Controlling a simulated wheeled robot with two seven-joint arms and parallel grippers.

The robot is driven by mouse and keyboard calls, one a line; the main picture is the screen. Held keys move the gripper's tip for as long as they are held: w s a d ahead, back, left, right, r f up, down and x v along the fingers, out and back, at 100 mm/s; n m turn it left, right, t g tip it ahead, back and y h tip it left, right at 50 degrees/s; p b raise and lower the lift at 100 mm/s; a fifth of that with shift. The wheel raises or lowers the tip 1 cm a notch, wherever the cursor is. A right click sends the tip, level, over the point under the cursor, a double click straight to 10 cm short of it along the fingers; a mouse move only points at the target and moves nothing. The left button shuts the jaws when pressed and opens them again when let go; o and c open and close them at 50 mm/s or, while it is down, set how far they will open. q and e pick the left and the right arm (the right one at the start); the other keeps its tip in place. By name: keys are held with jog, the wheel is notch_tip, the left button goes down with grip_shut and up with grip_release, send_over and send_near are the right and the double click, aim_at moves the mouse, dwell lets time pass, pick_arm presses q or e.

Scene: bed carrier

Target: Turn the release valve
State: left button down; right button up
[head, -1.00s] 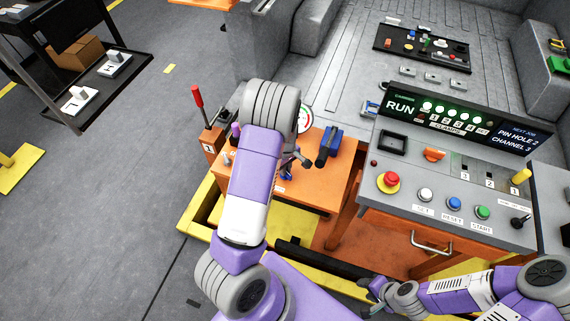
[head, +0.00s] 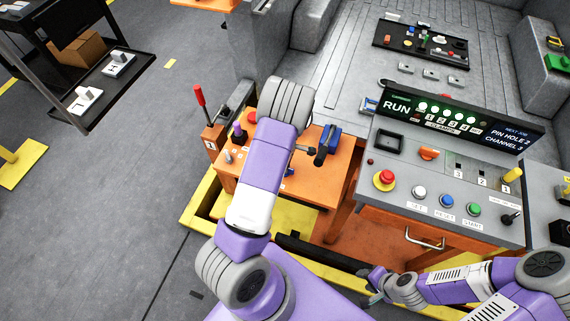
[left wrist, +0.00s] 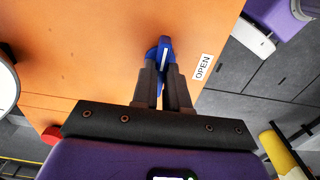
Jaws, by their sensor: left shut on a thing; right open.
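A small blue valve handle (left wrist: 163,50) stands on an orange panel in the left wrist view, with an OPEN label (left wrist: 202,67) to its right. My left gripper (left wrist: 162,72) is shut on this handle; its dark fingers hide the handle's lower part. In the head view my left forearm covers most of that spot, and only a bit of blue (head: 290,171) shows beside it on the orange table (head: 318,188). My right gripper (head: 372,291) is open and empty, low in front of the console.
A blue device (head: 327,145) stands on the orange table right of my left arm. A red lever (head: 199,97) is at its left. The grey console (head: 450,200) with several buttons and a RUN display (head: 455,118) is at the right. A white-faced gauge (left wrist: 5,85) edges the wrist view.

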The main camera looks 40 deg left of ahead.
dwell(0.3)
pick_arm(q)
jog(key=c, duration=1.1)
grip_release()
jog(key=shift+c, duration=0.2)
notch_tip(320, 180, up, 8)
jog(key=shift+f+p, duration=0.2)
jog(key=shift+p, duration=0.95)
